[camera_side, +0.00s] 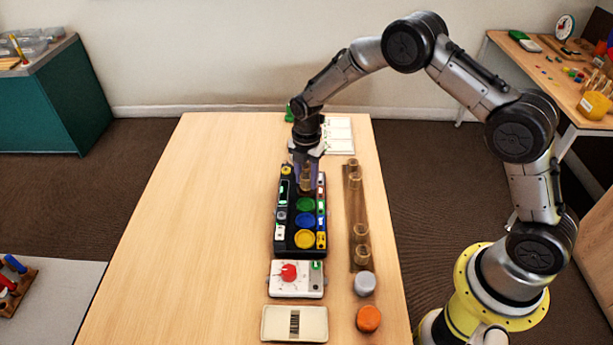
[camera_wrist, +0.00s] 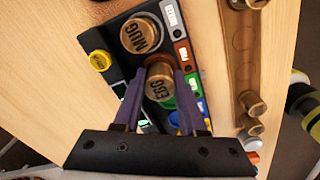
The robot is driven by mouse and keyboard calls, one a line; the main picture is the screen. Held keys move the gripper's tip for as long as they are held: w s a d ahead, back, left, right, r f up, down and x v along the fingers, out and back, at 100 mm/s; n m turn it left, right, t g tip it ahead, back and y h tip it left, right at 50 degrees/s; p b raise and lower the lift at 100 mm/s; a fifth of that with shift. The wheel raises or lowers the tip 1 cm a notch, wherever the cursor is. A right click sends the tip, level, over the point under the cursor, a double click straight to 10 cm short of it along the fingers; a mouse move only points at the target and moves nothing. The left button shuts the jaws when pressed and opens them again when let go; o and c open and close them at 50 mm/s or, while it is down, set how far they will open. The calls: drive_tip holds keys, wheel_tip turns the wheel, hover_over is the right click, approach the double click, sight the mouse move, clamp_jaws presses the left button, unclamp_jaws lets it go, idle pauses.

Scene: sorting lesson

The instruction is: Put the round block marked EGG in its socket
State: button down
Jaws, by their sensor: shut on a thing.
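The round brass block marked EGG (camera_wrist: 159,86) is between the fingers of my gripper (camera_wrist: 161,74), which is shut on it. In the side view my gripper (camera_side: 307,165) points down over the far part of the black socket board (camera_side: 283,246), with the brass block (camera_side: 306,184) below it. I cannot tell whether the block is above its socket or touching it. Green (camera_side: 305,204), blue (camera_side: 305,220) and yellow (camera_side: 304,239) round places show on the near part of the board.
A long brown rack (camera_side: 358,205) with several brass blocks stands right of the board. Nearer are a white box with a red knob (camera_side: 290,279), a pale tray (camera_side: 275,333), a grey round piece (camera_side: 365,283) and an orange one (camera_side: 368,318). The table's left side is clear.

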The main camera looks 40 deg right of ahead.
drive_tip(key=shift+f, duration=0.6)
drive_tip(key=shift+r, duration=0.8)
drive_tip(key=shift+f, duration=0.8)
idle(1.0)
drive_tip(key=c, duration=0.8)
unclamp_jaws()
drive_tip(key=shift+o, duration=0.2)
drive_tip(key=shift+r, duration=0.1)
drive_tip(key=shift+r, duration=5.45)
wheel_tip(320, 180, up, 6)
hover_over(306, 175)
drive_tip(key=shift+s, duration=0.1)
